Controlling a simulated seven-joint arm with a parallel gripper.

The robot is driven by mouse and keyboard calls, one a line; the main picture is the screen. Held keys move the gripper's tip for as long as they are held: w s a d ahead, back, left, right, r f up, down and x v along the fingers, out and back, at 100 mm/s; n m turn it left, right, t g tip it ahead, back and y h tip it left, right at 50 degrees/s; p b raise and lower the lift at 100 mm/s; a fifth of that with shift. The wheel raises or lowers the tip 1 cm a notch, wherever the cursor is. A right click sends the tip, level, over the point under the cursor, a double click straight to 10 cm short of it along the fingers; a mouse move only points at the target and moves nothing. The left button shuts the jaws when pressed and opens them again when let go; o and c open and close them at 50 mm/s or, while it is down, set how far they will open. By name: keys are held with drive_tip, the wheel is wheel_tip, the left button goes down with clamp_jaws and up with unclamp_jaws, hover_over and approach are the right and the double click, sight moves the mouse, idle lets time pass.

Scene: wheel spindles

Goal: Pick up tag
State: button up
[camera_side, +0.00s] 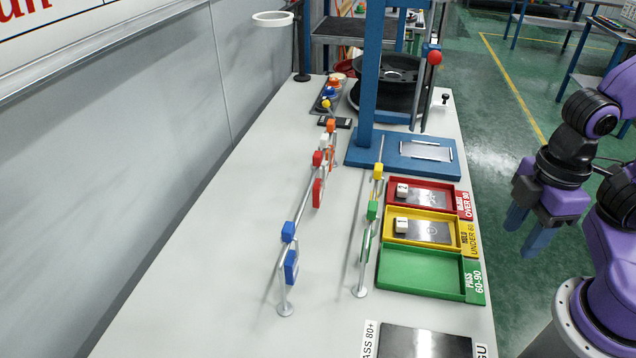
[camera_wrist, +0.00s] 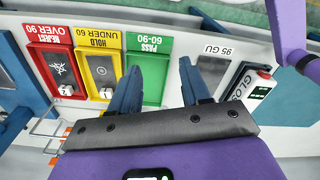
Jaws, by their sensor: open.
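The task's tag cannot be singled out; several coloured pieces sit on two thin metal rails. The left rail (camera_side: 303,203) carries blue pieces (camera_side: 290,266), red pieces (camera_side: 318,193), and white and orange ones farther back. The right rail (camera_side: 364,255) carries a yellow piece (camera_side: 378,172) and green pieces (camera_side: 372,210). My gripper (camera_side: 528,232) is open and empty, off the table's right side in the side view, apart from the rails. In the wrist view its fingers (camera_wrist: 160,68) spread before the green tray. Orange bits (camera_wrist: 54,160) show at lower left there.
Red (camera_side: 451,206), yellow (camera_side: 452,239) and green (camera_side: 424,291) trays line the table's right edge. White blocks lie in the red and yellow ones; the green is empty. A blue press frame (camera_side: 367,80) stands behind. The table's left half is clear.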

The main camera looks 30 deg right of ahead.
wheel_tip(320, 180, up, 13)
drive_tip(key=n+t+h, duration=0.1)
drive_tip(key=n+h, duration=0.1)
drive_tip(key=n, duration=1.2)
hover_over(317, 154)
drive_tip(key=s+a, duration=0.2)
drive_tip(key=f, duration=0.3)
drive_tip(key=w+f, duration=0.1)
drive_tip(key=f, duration=0.3)
drive_tip(key=d+f, duration=0.1)
drive_tip(key=f, duration=0.3)
drive_tip(key=shift+w+f, duration=0.25)
drive_tip(key=shift+w, duration=0.05)
drive_tip(key=shift+w+d+f, duration=0.1)
drive_tip(key=shift+d+f, duration=0.1)
drive_tip(key=shift+f, duration=0.65)
drive_tip(key=shift+w+d+f, duration=0.1)
drive_tip(key=shift+d+f, duration=0.15)
drive_tip(key=shift+f, duration=0.65)
drive_tip(key=shift+w+d+f, duration=0.1)
drive_tip(key=shift+d+f, duration=0.1)
drive_tip(key=shift+f, duration=0.65)
clamp_jaws()
